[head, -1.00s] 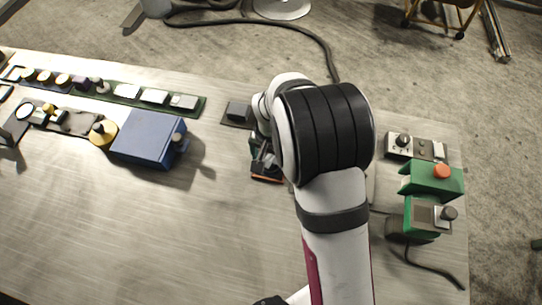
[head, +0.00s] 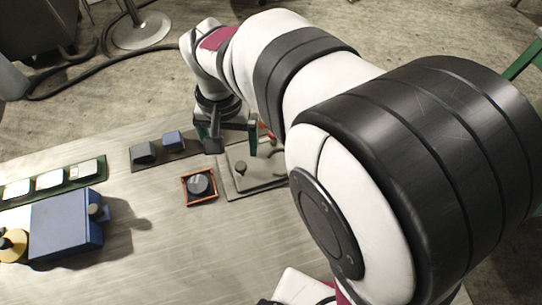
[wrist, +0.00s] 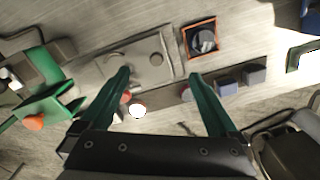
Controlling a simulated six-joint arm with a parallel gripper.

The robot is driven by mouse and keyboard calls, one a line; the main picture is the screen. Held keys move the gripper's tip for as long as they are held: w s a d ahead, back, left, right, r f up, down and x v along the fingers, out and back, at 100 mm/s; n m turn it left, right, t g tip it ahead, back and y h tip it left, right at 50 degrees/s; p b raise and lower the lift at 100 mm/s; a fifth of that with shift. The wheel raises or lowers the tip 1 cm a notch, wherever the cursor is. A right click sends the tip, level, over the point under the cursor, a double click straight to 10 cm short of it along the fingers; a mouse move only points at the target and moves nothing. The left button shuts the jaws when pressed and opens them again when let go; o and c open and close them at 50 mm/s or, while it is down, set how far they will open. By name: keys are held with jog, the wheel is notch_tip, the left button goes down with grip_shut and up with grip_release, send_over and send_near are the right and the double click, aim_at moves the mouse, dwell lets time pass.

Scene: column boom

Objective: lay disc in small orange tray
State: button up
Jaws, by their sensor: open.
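The small orange tray (head: 186,201) is a shallow square with an orange rim on the table, and it also shows at the top of the wrist view (wrist: 188,51). A grey round disc (head: 199,184) lies inside its rim; in the wrist view the disc (wrist: 204,40) also appears within the rim, with dark shading around it. My gripper (head: 234,134) is open and empty, up and to the right of the tray in the head view. In the wrist view its green fingers (wrist: 160,76) are wide apart, with the tray beyond the right fingertip.
A grey plate with a knob (head: 240,169) lies right beside the tray. A dark strip with blocks (head: 160,150) lies behind it. A blue box (head: 68,225) stands at left. A green box with an orange button (wrist: 35,122) shows in the wrist view. The table's front is bare.

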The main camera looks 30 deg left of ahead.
jog(key=w+d+r+m, duration=0.2)
jog(key=d+r+m, duration=0.15)
jog(key=d, duration=0.85)
jog(key=s+d+m, duration=0.3)
jog(key=s+d, duration=0.1)
jog(key=d, duration=0.3)
jog(key=s+d+m+y, duration=0.1)
jog(key=s+d+m, duration=0.2)
jog(key=s+d, duration=0.2)
jog(key=d, duration=0.3)
jog(key=shift+s+d+r+y, duration=0.3)
jog(key=shift+r, duration=0.05)
